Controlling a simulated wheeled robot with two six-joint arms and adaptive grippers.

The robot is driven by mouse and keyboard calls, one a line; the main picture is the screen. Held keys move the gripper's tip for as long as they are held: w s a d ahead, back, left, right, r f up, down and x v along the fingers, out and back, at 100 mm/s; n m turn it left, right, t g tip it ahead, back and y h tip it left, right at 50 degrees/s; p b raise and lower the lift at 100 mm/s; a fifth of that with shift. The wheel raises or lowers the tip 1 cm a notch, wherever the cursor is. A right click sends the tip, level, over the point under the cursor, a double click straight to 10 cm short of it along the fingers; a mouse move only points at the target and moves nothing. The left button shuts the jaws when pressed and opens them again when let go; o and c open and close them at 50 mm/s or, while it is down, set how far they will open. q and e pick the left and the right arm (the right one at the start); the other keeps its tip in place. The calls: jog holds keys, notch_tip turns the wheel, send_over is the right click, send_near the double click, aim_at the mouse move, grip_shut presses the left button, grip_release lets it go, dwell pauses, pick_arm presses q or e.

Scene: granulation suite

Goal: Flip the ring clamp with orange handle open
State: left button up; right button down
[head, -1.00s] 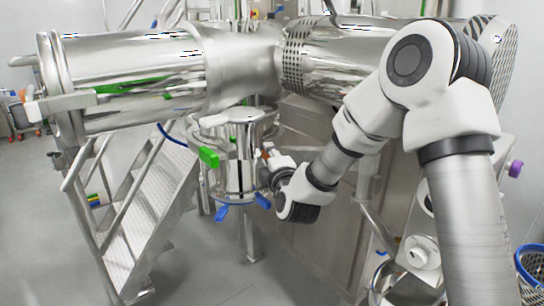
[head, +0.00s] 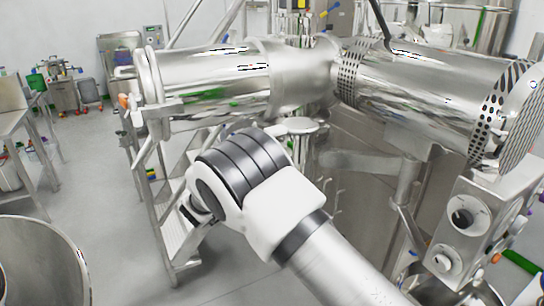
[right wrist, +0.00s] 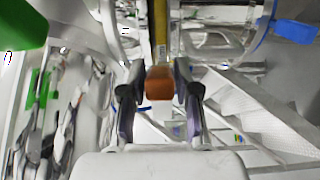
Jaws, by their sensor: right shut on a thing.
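The orange handle (right wrist: 159,88) of the ring clamp sits between the two fingers of my right gripper (right wrist: 157,72) in the right wrist view. The fingers are shut on it from both sides. Shiny metal of the vessel (right wrist: 213,40) lies beyond the fingertips, and I cannot make out how far the clamp's ring is open. In the head view my right arm crosses in front of the vessel's lower part and hides the clamp and the right gripper. My left gripper is in neither view now.
A green handle (right wrist: 20,25) and a blue handle (right wrist: 295,28) flank the gripper in the right wrist view. In the head view a large steel cylinder (head: 215,80) spans above my arm. A control box (head: 480,225) stands at the right.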

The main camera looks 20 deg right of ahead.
jog(key=shift+w+a+f+m+g+h+b, duration=0.15)
jog(key=shift+w+a+m+g+h, duration=0.2)
jog(key=shift+w+a+g, duration=0.3)
jog(key=shift+w+a+r+m+g+h+b, duration=0.1)
jog(key=shift+w+a+m+g+h+b, duration=0.3)
jog(key=shift+a, duration=0.5)
jog(key=shift+w+a+f+m+g+h+p, duration=0.2)
jog(key=shift+w+a+g, duration=0.25)
jog(key=shift+w+a, duration=0.3)
jog(key=shift+r, duration=0.2)
jog(key=c, duration=1)
grip_release()
jog(key=shift+o, duration=0.2)
jog(key=shift+w, duration=0.1)
